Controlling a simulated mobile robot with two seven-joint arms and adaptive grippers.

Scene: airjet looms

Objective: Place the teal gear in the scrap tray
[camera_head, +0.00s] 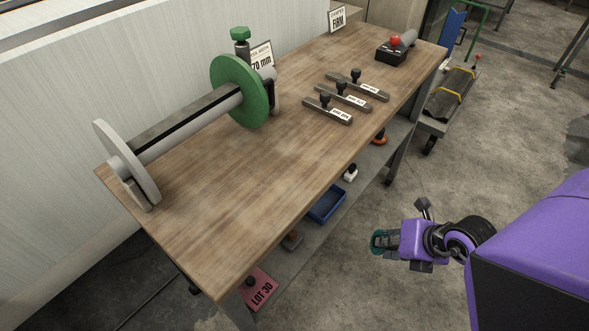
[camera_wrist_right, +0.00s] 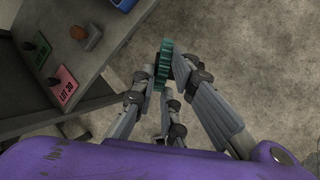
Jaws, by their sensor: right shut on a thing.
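The teal gear (camera_head: 378,241) is at the tip of my right gripper (camera_head: 384,243), which is shut on it. In the right wrist view the teal gear (camera_wrist_right: 164,64) stands on edge between the fingers of the right gripper (camera_wrist_right: 168,72). The gripper holds it over the concrete floor, to the right of the bench and clear of it. A blue tray (camera_head: 326,204) sits on the bench's lower shelf; it shows partly in the right wrist view (camera_wrist_right: 124,4). I cannot tell whether it is the scrap tray. My left gripper is not in view.
The wooden bench (camera_head: 225,205) carries a roller with a green disc (camera_head: 240,92), several dark bars (camera_head: 342,96) and a red-button box (camera_head: 395,50). The lower shelf (camera_head: 290,262) holds a pink LOT 30 card (camera_head: 261,290) and small parts. A cart (camera_head: 450,95) stands beyond.

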